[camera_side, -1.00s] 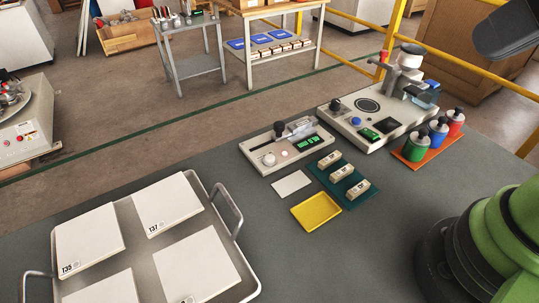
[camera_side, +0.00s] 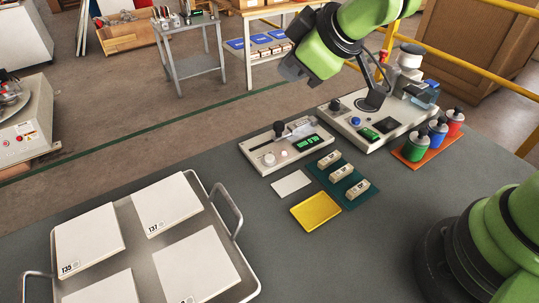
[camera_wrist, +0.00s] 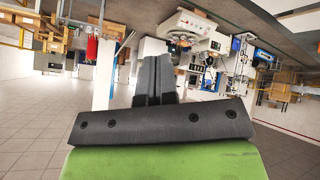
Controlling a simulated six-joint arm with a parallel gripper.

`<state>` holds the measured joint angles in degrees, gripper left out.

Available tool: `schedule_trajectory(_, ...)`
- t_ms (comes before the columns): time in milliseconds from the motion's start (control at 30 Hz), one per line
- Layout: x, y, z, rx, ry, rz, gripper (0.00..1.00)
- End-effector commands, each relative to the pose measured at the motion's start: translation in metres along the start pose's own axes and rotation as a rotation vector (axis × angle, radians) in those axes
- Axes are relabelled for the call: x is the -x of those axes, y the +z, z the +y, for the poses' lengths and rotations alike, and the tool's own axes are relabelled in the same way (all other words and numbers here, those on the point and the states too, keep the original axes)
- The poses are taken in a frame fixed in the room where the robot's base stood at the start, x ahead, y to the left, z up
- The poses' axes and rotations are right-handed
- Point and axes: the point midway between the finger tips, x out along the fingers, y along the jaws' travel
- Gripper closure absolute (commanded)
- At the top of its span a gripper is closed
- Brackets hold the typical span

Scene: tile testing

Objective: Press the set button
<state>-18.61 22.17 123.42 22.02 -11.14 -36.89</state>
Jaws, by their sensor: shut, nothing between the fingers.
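Two pale instruments stand on the grey bench in the side view. The left one (camera_side: 272,147) has a black knob, a lit green display (camera_side: 307,142), a round white knob (camera_side: 268,159) and a small white button (camera_side: 284,153). The right one (camera_side: 349,121) has a blue button (camera_side: 355,122), a green display and a dark round plate. I cannot read which button is marked set.
A teal mat (camera_side: 330,192) with several small blocks, a yellow tray (camera_side: 302,221) and a white card (camera_side: 292,182) lie in front. Bottles stand on an orange tray (camera_side: 406,161) at right. A metal tray (camera_side: 136,237) holds white tiles at left.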

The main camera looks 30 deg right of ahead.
Motion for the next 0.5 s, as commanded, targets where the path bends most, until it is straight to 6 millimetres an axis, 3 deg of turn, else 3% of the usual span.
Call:
schedule_trajectory(33, -0.017, 0.003, -0.008, 0.062, 0.002, -0.005, 1.00)
schedule_trajectory(200, -0.055, 0.011, -0.024, 0.232, 0.027, 0.006, 1.00)
schedule_trajectory(500, -0.076, 0.017, -0.035, 0.339, 0.047, 0.015, 1.00)
